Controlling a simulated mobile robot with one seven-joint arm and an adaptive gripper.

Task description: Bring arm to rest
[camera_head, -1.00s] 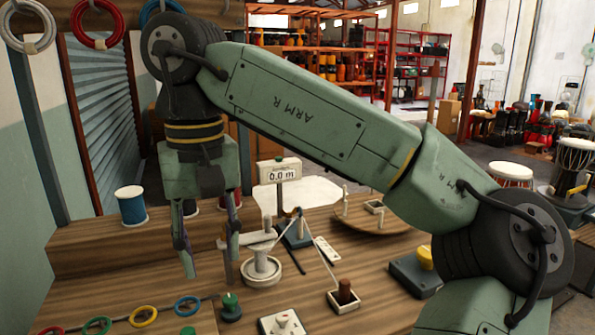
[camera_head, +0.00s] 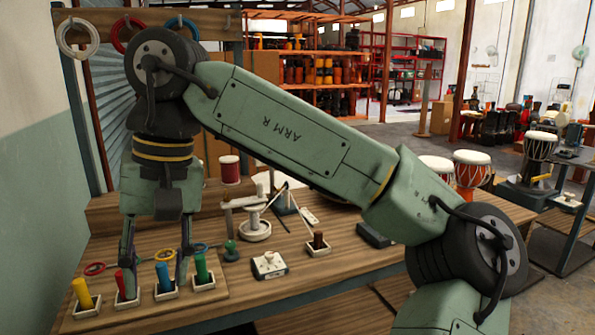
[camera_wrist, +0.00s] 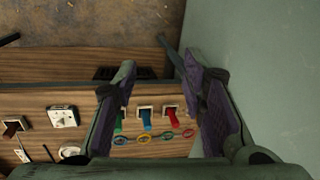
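My arm, marked "ARM R", reaches across the head view, and its end hangs down at the left over the workbench (camera_head: 330,275). My gripper (camera_head: 154,282) points down with its two fingers well apart and nothing between them. Whether the fingertips touch anything is hard to tell.
A yellow peg (camera_head: 82,292) and a green peg (camera_head: 201,269) stand in white holders in the same row, with coloured rings behind. A red spool (camera_head: 230,170) sits on the raised shelf. A white dial box (camera_head: 269,265) is to the right. Drums (camera_head: 471,170) stand farther right.

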